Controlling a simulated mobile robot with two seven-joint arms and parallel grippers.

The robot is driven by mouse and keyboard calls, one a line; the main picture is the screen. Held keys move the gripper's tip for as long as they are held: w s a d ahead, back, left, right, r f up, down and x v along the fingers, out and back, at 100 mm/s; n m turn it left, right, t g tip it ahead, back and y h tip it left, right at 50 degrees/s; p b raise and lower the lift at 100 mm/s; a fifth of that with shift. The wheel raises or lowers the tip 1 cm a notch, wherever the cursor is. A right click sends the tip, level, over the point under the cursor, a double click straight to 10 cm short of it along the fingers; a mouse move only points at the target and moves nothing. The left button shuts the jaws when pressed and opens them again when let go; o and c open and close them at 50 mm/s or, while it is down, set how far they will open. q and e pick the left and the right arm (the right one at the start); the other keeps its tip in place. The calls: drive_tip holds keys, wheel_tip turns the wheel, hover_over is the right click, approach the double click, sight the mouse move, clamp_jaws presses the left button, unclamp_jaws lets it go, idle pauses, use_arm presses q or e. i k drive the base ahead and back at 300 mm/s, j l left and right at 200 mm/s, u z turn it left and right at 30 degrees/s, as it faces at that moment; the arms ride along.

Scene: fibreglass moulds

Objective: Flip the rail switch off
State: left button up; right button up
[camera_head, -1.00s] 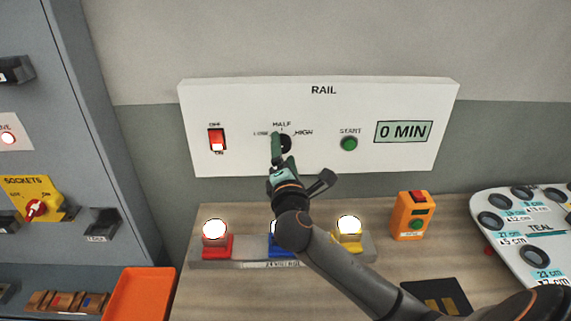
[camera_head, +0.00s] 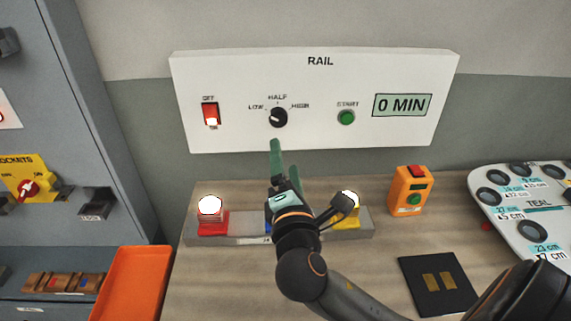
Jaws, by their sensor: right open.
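The white RAIL panel (camera_head: 317,136) is on the wall. Its red rocker switch (camera_head: 210,114) is at the left, with OFF printed above it and the lower end lit. A black knob (camera_head: 278,118) marked LOW, HALF and HIGH is in the middle. A green START button (camera_head: 346,117) and a display reading 0 MIN (camera_head: 402,105) are to its right. My right gripper (camera_head: 277,160), with green fingertips, is open just below the panel, below the knob and apart from the switch. My left gripper does not show.
Lamps on a grey strip stand on the bench: red (camera_head: 211,220), yellow (camera_head: 347,212) and a blue one mostly hidden by my arm. An orange box (camera_head: 408,190), a black plate (camera_head: 437,284), a TEAL board (camera_head: 540,215) and an orange tray (camera_head: 134,283) surround them.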

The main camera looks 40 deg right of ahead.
sight(209, 111)
drive_tip(key=k+j, duration=0.75)
drive_tip(key=k, duration=0.15)
